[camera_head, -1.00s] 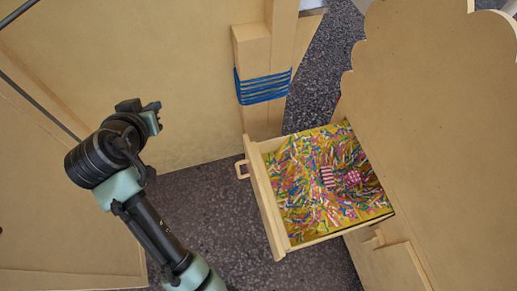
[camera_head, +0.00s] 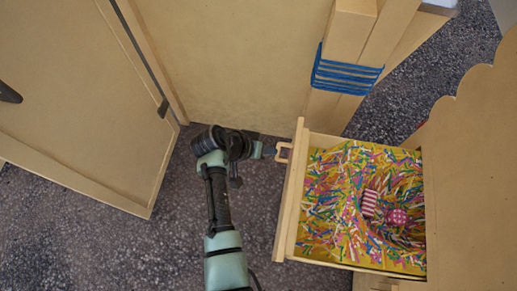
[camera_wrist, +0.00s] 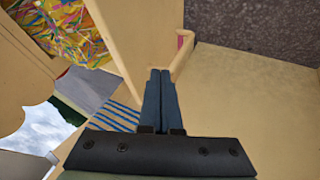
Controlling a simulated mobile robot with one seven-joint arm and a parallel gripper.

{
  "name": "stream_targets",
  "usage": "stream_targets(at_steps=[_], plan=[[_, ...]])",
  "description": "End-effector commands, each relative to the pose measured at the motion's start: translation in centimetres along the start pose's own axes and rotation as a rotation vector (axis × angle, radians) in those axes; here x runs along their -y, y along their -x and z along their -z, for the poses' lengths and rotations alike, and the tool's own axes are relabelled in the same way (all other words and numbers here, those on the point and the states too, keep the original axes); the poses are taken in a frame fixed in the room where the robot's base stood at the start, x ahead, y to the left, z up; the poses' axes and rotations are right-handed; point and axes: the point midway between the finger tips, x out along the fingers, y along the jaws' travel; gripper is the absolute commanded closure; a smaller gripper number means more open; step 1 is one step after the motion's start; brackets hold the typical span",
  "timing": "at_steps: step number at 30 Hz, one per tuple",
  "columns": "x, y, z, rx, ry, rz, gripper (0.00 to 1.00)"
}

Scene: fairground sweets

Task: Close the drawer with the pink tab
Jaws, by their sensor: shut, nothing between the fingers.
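The drawer (camera_head: 291,200) is pulled out of the wooden cabinet at the right, filled with coloured paper shreds. Its loop handle (camera_head: 284,146) is on the left face. In the wrist view a small pink patch, seemingly the tab (camera_wrist: 182,40), shows by the handle (camera_wrist: 183,58). My gripper (camera_head: 269,152) is shut and empty, right at the handle on the outside of the drawer front. In the wrist view the closed fingertips (camera_wrist: 160,73) lie close beside the handle. I cannot tell whether they touch it.
A striped item (camera_head: 370,203) and a pink dotted item (camera_head: 397,216) lie in the shreds. A wooden post with blue cord (camera_head: 345,76) stands behind the drawer. A wooden panel (camera_head: 80,110) stands at the left. Dark speckled floor (camera_head: 140,240) is clear in front.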

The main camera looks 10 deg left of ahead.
Motion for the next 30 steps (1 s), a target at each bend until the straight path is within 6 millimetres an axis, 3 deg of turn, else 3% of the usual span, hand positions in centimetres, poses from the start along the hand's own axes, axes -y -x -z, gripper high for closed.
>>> stream_targets(at_steps=[3,7,23,30], plan=[[-1.9,-0.9,0.0,0.001,-0.003,-0.001,1.0],[-3.0,-1.5,0.0,0.001,-0.002,0.0,1.0],[-3.7,-1.8,0.0,0.0,0.0,0.0,1.0],[-5.7,-2.7,0.1,0.003,-0.004,-0.003,1.0]])
